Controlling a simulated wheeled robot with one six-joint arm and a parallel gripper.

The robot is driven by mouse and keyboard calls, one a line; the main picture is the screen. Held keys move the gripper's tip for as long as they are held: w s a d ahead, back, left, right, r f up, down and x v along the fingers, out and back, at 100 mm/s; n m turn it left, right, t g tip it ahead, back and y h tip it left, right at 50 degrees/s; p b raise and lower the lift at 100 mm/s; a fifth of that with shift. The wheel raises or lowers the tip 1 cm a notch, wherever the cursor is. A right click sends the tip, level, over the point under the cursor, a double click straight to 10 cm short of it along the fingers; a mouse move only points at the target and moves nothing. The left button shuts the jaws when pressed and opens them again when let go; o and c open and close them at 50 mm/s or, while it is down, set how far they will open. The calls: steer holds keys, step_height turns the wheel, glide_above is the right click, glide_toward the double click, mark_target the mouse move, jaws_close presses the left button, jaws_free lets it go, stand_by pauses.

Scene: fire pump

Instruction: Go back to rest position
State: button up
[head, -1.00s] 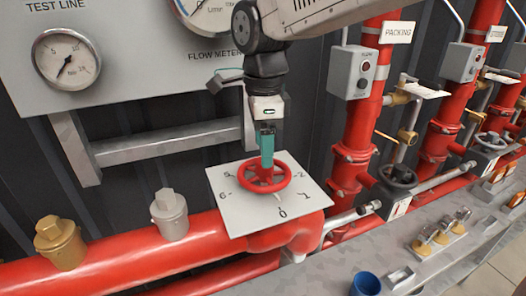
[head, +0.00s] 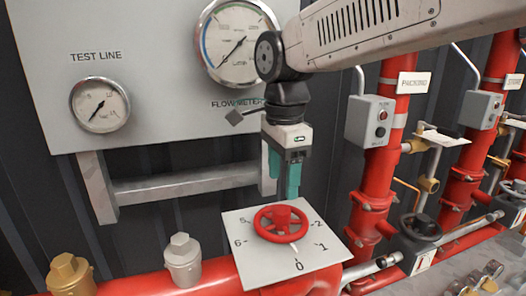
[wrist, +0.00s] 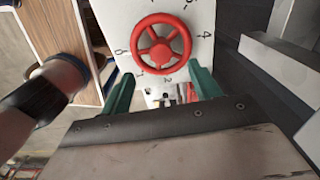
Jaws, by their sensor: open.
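My gripper (head: 285,178) has teal fingers and points down, just above and behind the red handwheel (head: 281,222) in the head view. In the wrist view the two fingers of my gripper (wrist: 161,88) stand apart with nothing between them. The red handwheel (wrist: 160,22) lies beyond the fingertips there, clear of them. The wheel sits over a white dial plate (head: 325,225) with numbers around it, on a red pipe. My arm reaches in from the upper right.
A grey panel (head: 165,75) with a test line gauge (head: 100,104) and a flow meter gauge (head: 238,42) stands behind. A grey bracket bar (head: 185,184) runs below it. Red vertical pipes (head: 375,170) and a grey switch box (head: 370,121) are close on the right.

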steer(key=s+n, duration=0.1)
steer(key=d+f+n, duration=0.1)
steer(key=n, duration=0.1)
steer(key=s+d+f+n, duration=0.1)
steer(key=n, duration=0.1)
steer(key=shift+s+d+f, duration=0.15)
steer(key=shift+s, duration=0.2)
steer(key=s+d+f+n, duration=0.2)
steer(key=s+d+n, duration=0.2)
steer(key=s+d, duration=0.4)
steer(key=s+d+f+n+t, duration=0.1)
steer(key=s+d+f+n, duration=0.2)
steer(key=s+d, duration=0.6)
steer(key=shift+d+n, duration=0.75)
steer(key=shift+n, duration=0.45)
steer(key=shift+c, duration=0.2)
